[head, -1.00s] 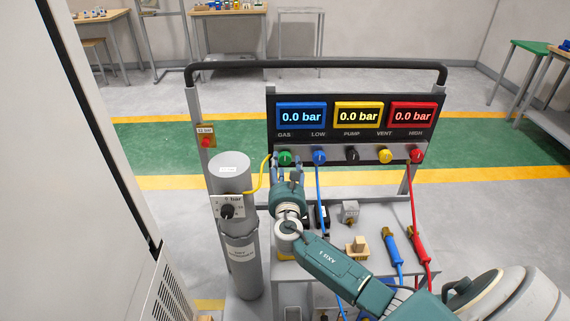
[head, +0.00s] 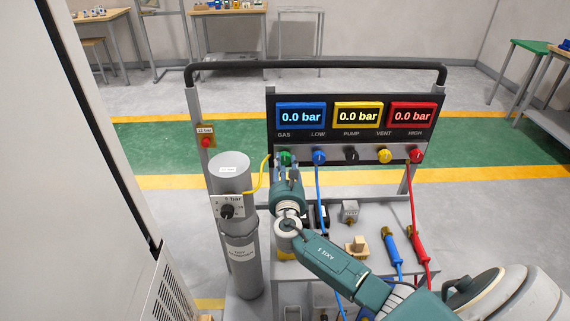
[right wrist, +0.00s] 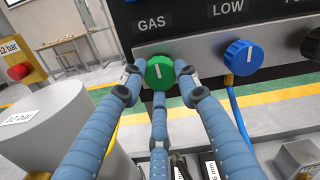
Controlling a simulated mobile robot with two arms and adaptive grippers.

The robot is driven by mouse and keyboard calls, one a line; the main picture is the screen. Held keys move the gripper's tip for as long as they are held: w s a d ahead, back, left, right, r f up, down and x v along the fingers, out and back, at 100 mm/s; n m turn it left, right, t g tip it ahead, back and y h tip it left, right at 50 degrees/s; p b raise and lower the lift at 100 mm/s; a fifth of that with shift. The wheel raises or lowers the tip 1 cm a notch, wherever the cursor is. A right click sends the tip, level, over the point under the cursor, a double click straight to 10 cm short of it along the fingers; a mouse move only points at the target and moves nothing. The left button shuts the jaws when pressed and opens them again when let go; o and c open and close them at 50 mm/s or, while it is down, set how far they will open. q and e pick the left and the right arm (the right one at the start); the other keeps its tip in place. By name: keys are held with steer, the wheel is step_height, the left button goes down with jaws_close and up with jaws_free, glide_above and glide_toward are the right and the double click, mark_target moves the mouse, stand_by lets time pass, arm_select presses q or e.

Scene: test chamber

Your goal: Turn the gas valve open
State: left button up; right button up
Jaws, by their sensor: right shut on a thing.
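The gas valve is a green round knob (head: 285,156) under the GAS label at the left end of the panel's valve row. It also shows in the right wrist view (right wrist: 160,73), with its white mark roughly upright. My right gripper (head: 289,164) is shut on this knob. In the right wrist view its blue fingers (right wrist: 161,82) touch the knob from left and right, with a third finger below. The blue, yellow and red displays (head: 358,115) all read 0.0 bar. My left gripper is not in view.
A blue knob (head: 319,156) sits close to the right of the green one. A grey gas cylinder (head: 230,178) with a yellow hose stands at left. The cart shelf (head: 316,270) below holds blue and red hose connectors and small blocks.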

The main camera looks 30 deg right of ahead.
steer(key=n+p, duration=0.2)
steer(key=r+n+p, duration=0.1)
steer(key=n+p, duration=0.1)
steer(key=shift+w, duration=0.1)
steer(key=n+p, duration=0.3)
steer(key=n, duration=0.1)
steer(key=shift+a, duration=0.1)
steer(key=n+p, duration=0.3)
steer(key=n, duration=0.1)
steer(key=shift+w+f+n, duration=0.1)
steer(key=shift+n, duration=0.2)
steer(key=shift+n+p, duration=0.9)
steer(key=shift+n, duration=0.3)
steer(key=shift+a+f+n+p, duration=0.15)
steer(key=shift+n+p, duration=0.4)
steer(key=shift+n, duration=0.65)
steer(key=shift+f+n, duration=0.15)
steer(key=shift+n, duration=0.15)
steer(key=o, duration=1.2)
steer(key=shift+c, duration=0.2)
steer(key=shift+f, duration=0.1)
